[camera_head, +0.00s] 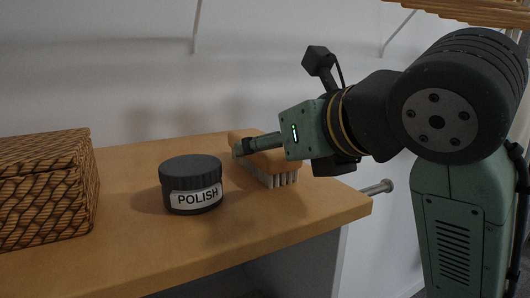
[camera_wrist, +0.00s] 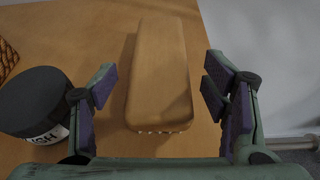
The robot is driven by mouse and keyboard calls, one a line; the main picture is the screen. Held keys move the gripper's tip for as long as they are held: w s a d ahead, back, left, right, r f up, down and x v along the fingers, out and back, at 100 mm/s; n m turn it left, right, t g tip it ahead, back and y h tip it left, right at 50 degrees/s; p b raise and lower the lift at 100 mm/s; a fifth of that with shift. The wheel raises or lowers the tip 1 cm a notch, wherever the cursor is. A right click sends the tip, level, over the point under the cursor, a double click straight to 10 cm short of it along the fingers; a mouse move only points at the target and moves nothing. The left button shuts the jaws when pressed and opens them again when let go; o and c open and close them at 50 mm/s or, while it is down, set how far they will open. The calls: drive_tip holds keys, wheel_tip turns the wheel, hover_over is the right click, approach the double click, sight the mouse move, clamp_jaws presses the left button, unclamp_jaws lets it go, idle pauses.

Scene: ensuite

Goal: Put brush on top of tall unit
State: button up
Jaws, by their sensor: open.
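The brush (camera_head: 274,164) has a wooden back and pale bristles and lies bristles down on a wooden top (camera_head: 250,223). In the wrist view the brush (camera_wrist: 158,75) lies lengthwise between my two open fingers, with a gap on each side. My gripper (camera_head: 247,147) is at the brush, reaching in from the right and partly covering it; it shows in the wrist view too (camera_wrist: 155,100). Nothing is held. I cannot tell whether the wooden top belongs to the tall unit.
A black polish jar (camera_head: 191,184) stands left of the brush, close to my left finger in the wrist view (camera_wrist: 36,102). A woven basket (camera_head: 42,188) is at the far left. A metal rail (camera_head: 377,188) sticks out beyond the right edge. Wooden slats (camera_head: 450,10) hang at upper right.

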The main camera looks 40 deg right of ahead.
drive_tip(key=b+v, duration=0.1)
drive_tip(key=v, duration=0.7)
drive_tip(key=shift+s+b, duration=0.2)
drive_tip(key=shift+b, duration=0.2)
